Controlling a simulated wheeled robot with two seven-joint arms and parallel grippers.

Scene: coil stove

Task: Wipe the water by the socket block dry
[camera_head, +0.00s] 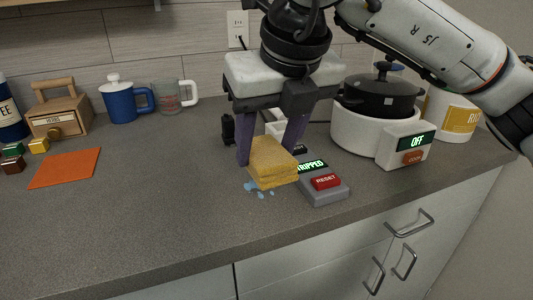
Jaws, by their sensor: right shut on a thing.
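My right gripper (268,150) comes down from the top right, shut on a yellow sponge (272,160). The sponge is at or just above the counter; I cannot tell whether it touches. Blue water drops (262,189) lie on the counter at the sponge's near lower edge. The socket block (272,129) is mostly hidden behind the gripper and sponge, with a black plug (228,128) at its left. A lit "TRIPPED" sign (312,166) and a grey box with a red RESET button (326,182) are just right of the sponge. My left gripper is not in view.
An orange cloth (65,167), wooden box (58,114), blue mug (121,101) and glass cup (172,97) stand left. A white cooker (361,134) with a black pot (380,96) and an OFF display stands right. The counter's front left is clear.

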